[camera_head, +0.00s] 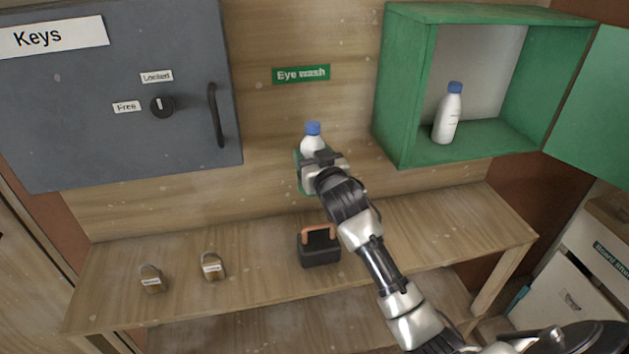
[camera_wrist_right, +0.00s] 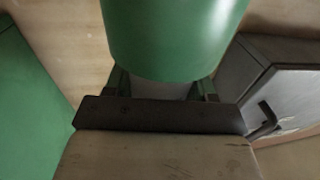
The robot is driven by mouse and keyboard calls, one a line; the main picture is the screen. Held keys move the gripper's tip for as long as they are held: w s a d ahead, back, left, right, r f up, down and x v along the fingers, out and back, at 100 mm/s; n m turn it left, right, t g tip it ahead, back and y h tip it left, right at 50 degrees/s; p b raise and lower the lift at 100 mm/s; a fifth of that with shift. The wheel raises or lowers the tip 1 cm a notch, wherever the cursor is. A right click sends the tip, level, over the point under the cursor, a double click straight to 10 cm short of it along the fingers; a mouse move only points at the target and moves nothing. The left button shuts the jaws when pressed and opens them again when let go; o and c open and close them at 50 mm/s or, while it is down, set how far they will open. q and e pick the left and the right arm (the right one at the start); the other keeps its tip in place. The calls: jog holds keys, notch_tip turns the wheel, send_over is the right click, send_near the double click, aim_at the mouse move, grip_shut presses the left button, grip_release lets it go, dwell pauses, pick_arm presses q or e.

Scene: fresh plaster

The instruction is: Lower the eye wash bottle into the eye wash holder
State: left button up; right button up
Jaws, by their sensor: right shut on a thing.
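The eye wash bottle (camera_head: 311,143), white with a blue cap, is upright on the wall below the "Eye wash" sign. My right gripper (camera_head: 318,164) is shut on its body. The green eye wash holder (camera_head: 299,173) shows only as a sliver behind the gripper. In the right wrist view the holder (camera_wrist_right: 175,35) is a large rounded green shape. A pale strip of the bottle (camera_wrist_right: 160,90) shows between the fingers (camera_wrist_right: 162,92), right against the holder's edge. How deep the bottle sits is hidden. My left gripper is out of view.
A second white bottle (camera_head: 447,115) stands in the open green cabinet (camera_head: 403,90) at right. A grey key cabinet (camera_head: 90,140) hangs at left. On the wooden shelf (camera_head: 400,235) are two padlocks (camera_head: 152,280) (camera_head: 212,267) and a black padlock-like box (camera_head: 319,252).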

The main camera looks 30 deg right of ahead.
jog(key=shift+f+b, duration=0.35)
jog(key=shift+f, duration=0.2)
dwell(0.4)
jog(key=o, duration=1.2)
jog(key=shift+f, duration=0.1)
jog(key=shift+c, duration=0.2)
